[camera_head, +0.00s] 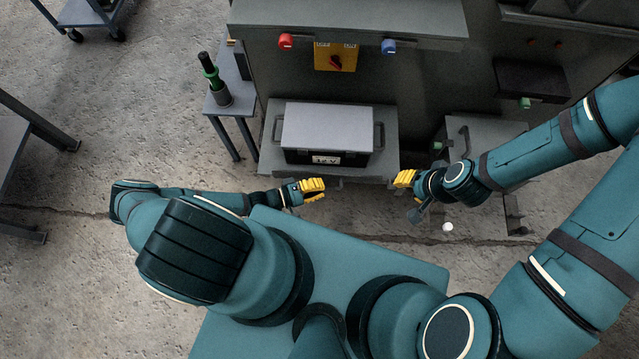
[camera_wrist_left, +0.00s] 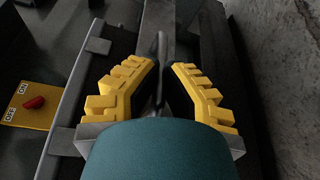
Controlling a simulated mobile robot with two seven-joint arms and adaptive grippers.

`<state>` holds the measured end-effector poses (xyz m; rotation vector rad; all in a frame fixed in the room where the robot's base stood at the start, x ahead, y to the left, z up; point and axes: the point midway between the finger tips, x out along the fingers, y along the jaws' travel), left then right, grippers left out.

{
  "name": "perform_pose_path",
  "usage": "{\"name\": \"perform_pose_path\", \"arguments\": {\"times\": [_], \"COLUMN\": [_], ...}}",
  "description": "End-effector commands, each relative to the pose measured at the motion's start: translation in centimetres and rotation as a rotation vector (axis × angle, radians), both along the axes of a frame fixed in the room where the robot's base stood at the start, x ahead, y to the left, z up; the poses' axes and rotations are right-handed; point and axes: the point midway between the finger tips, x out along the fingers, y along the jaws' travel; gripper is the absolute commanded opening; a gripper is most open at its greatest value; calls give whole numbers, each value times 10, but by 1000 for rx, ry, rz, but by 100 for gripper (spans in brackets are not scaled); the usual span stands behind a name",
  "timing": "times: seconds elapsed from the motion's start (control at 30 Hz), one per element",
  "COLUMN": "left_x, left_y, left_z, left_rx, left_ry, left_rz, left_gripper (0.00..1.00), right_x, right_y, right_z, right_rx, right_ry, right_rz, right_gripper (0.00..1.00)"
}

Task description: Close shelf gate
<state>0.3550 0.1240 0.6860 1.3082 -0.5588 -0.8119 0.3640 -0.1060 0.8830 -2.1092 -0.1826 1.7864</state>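My left gripper (camera_head: 313,188) is just in front of the shelf's front edge, below the battery box in the head view. In the left wrist view its yellow fingers (camera_wrist_left: 165,65) stand apart, with a thin dark upright part (camera_wrist_left: 158,70) showing in the gap; I cannot tell whether they touch it. The shelf (camera_head: 268,150) holds a grey-topped black box marked 12V (camera_head: 325,132). I cannot clearly make out the gate as a separate part. My right gripper (camera_head: 406,178) is near the shelf's right front corner; its opening cannot be judged.
A grey cabinet (camera_head: 430,90) stands behind, with a yellow switch plate (camera_head: 335,57) and red and blue buttons. A side table (camera_head: 232,105) carries a green and black tool (camera_head: 212,80). Another low grey unit (camera_head: 485,130) stands right. A white round thing (camera_head: 447,227) is below my right gripper.

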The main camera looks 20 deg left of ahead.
Motion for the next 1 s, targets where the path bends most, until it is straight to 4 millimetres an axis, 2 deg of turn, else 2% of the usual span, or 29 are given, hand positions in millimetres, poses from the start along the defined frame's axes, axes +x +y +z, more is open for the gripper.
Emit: {"name": "perform_pose_path", "arguments": {"times": [0.2, 0.27, 0.3, 0.33, 0.73, 0.87, 1.0], "left_x": [4, 4, 4, 3, -2, -13, -31], "left_y": [3, 3, 3, 2, 6, 21, 44], "left_z": [1, 1, 1, 1, 1, 2, 4], "left_rx": [1, 1, 2, 1, 2, 3, 5], "left_ry": [-5, -5, -5, -5, -4, -3, -3], "left_rz": [7, 7, 7, 6, 4, 4, 4], "left_gripper": [0, 21, 35, 41, 41, 41, 41], "right_x": [0, 0, 0, 0, 0, 0, 0], "right_y": [0, 0, 0, 0, 0, 0, 0], "right_z": [0, 0, 0, 0, 0, 0, 0], "right_rx": [0, 0, 0, 0, 0, 0, 0], "right_ry": [0, 0, 0, 0, 0, 0, 0], "right_rz": [0, 0, 0, 0, -1, 0, 0], "right_gripper": [36, 36, 36, 36, 36, 36, 36]}}
